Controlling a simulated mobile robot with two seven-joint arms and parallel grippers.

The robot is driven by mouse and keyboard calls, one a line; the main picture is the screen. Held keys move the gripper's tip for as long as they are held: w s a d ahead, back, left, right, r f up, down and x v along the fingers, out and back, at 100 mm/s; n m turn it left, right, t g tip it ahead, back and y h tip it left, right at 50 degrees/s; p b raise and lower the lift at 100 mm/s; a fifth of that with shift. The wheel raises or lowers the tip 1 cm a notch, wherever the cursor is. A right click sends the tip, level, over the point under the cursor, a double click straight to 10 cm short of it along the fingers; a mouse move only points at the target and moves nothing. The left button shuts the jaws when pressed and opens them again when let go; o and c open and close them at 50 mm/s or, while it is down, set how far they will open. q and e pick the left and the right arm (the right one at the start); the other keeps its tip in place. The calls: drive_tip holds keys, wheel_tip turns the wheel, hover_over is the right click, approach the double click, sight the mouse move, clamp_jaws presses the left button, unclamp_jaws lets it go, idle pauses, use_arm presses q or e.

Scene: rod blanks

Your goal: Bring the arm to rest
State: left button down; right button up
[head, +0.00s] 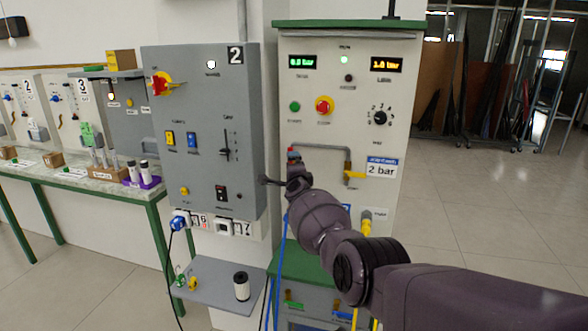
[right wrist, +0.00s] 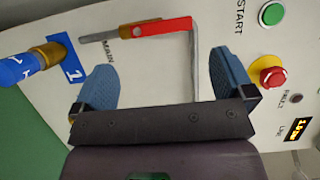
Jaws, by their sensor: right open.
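My right arm reaches in from the lower right in the head view. Its gripper (head: 282,183) is in front of the left edge of the white machine panel (head: 337,100), beside the grey control box (head: 205,130). In the right wrist view the two blue fingers of the right gripper (right wrist: 160,70) stand wide apart with nothing held between them. A red valve lever (right wrist: 162,27) on a grey pipe (right wrist: 193,60) lies beyond the fingertips, apparently clear of them. My left gripper is not in view.
A small grey shelf (head: 215,284) with a black-and-white cylinder (head: 241,286) stands below the box. A blue hose (head: 279,265) hangs near my arm. A workbench (head: 90,181) stands at the left. Open floor (head: 480,200) lies to the right.

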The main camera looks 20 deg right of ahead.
wheel_tip(320, 180, up, 10)
drive_tip(key=a+n+t+y, duration=0.1)
drive_tip(key=n+t+y, duration=0.1)
drive_tip(key=n, duration=0.5)
drive_tip(key=s+d+n+y, duration=0.1)
drive_tip(key=s+n, duration=0.4)
drive_tip(key=s+d+f+n+g, duration=0.1)
drive_tip(key=s+f+n+g, duration=0.1)
drive_tip(key=s+f, duration=1.1)
drive_tip(key=s+d+f+n+g, duration=0.1)
drive_tip(key=s+f+n+g, duration=0.2)
drive_tip(key=s+f, duration=1)
drive_tip(key=s+d+f+n+g, duration=0.1)
drive_tip(key=s+f+n+g, duration=0.2)
drive_tip(key=s+f, duration=1)
drive_tip(key=s, duration=1.5)
drive_tip(key=shift+s+f+n+b, duration=0.2)
drive_tip(key=shift+f+n+b, duration=0.05)
drive_tip(key=shift+n+b, duration=0.1)
